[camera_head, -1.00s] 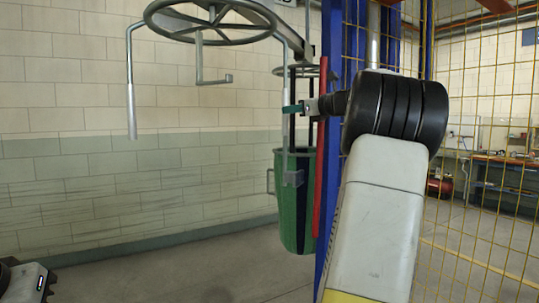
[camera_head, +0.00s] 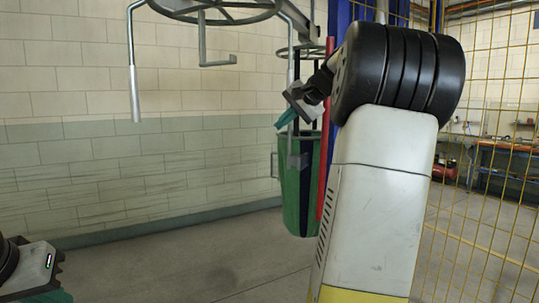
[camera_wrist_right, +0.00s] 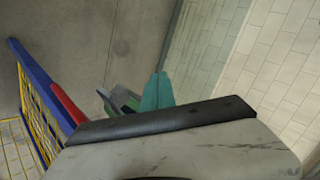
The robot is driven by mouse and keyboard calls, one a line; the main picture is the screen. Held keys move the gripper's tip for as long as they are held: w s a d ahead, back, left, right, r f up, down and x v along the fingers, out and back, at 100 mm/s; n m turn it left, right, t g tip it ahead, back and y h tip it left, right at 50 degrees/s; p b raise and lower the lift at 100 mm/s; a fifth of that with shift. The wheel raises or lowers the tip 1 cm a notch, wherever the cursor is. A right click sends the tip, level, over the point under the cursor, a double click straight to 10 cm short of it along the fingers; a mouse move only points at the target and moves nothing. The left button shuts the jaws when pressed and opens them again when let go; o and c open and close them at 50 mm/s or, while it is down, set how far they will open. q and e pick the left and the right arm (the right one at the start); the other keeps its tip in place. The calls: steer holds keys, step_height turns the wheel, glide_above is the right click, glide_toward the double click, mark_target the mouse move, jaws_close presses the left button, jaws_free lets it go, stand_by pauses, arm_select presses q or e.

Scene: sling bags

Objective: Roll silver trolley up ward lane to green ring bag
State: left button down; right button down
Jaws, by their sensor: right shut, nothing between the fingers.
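A grey metal wheel-shaped hanger (camera_head: 222,12) hangs at the top of the head view, partly cut off, with rods and a hook (camera_head: 218,62) below it. I cannot tell which grey part is the silver trolley. A green bag (camera_head: 291,190) hangs upright beyond it, under a smaller grey ring (camera_head: 300,52). My right gripper (camera_head: 286,119) is shut and empty, its teal fingertips overlapping the rod in front of the bag in the picture; contact is unclear. Its teal fingers (camera_wrist_right: 157,92) also show in the wrist view. My left gripper (camera_head: 52,296) is mostly cut off at lower left.
A red post (camera_head: 326,140) and blue uprights stand close beside the bag. A yellow mesh fence (camera_head: 475,190) fills the right side, with a workbench (camera_head: 505,160) behind it. A tiled wall (camera_head: 80,90) runs behind on the left. The floor (camera_head: 190,265) is clear.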

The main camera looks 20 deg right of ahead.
steer(key=s+f+n+g+h, duration=0.3)
steer(key=s+n, duration=0.1)
steer(key=n, duration=0.9)
steer(key=n+h, duration=0.2)
steer(key=n, duration=0.2)
glide_toward(291, 164)
steer(key=x, duration=0.4)
steer(key=shift+w+d+f, duration=0.15)
steer(key=shift+w+f, duration=0.05)
